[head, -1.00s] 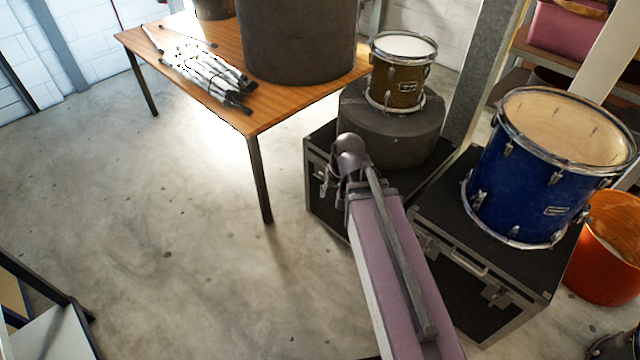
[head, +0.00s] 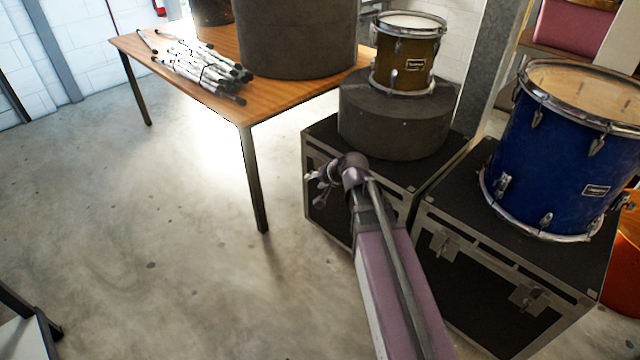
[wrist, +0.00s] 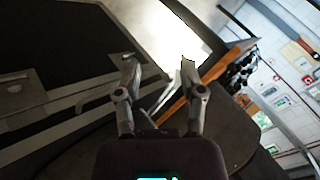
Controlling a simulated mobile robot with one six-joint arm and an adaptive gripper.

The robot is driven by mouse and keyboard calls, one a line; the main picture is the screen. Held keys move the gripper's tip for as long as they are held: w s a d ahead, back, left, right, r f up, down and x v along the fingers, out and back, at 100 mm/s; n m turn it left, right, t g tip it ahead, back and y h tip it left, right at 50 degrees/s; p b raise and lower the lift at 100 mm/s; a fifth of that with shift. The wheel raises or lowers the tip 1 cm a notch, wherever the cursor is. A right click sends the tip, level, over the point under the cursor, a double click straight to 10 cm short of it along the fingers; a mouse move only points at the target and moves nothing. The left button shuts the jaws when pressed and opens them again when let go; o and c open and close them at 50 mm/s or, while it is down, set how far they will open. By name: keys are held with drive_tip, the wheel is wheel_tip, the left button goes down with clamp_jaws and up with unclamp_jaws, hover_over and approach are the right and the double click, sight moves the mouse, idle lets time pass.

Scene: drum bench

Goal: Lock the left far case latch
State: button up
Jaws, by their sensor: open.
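The far case (head: 322,222) is a black box with metal edges, standing on the floor right of the table. My gripper (head: 318,186) is at the left part of its front face, near the top edge. The gripper and arm cover part of that face, and I cannot make out the left latch or its state. In the wrist view the two fingers (wrist: 159,70) are apart with nothing between them. A dark case surface with a metal edge (wrist: 70,103) lies left of them, with a small metal fitting (wrist: 14,87) at the far left.
A near case (head: 470,290) with two front latches (head: 445,243) (head: 528,297) carries a blue drum (head: 545,160). A round grey case (head: 395,125) and a gold drum (head: 405,62) sit on the far case. A wooden table (head: 255,105) stands left.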

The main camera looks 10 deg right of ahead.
drive_tip(key=w+d+f+m+t+b, duration=0.4)
drive_tip(key=w+f+b, duration=0.3)
drive_tip(key=b, duration=0.6)
drive_tip(key=w+d+f+m+t+h+b, duration=0.1)
drive_tip(key=w+d+f+m+t+b, duration=0.2)
drive_tip(key=w+f+b, duration=0.4)
drive_tip(key=shift+d+f+m+t+h+b, duration=0.5)
drive_tip(key=shift+f+m+b, duration=1.2)
drive_tip(key=shift+b, duration=1.6)
drive_tip(key=shift+w+a+f+n, duration=0.15)
drive_tip(key=shift+a+f+n, duration=0.05)
drive_tip(key=shift+f+n, duration=0.1)
drive_tip(key=b+x, duration=0.2)
drive_tip(key=x, duration=1.1)
drive_tip(key=shift+w+a, duration=0.2)
drive_tip(key=shift+w, duration=0.1)
drive_tip(key=shift+r, duration=0.1)
clamp_jaws()
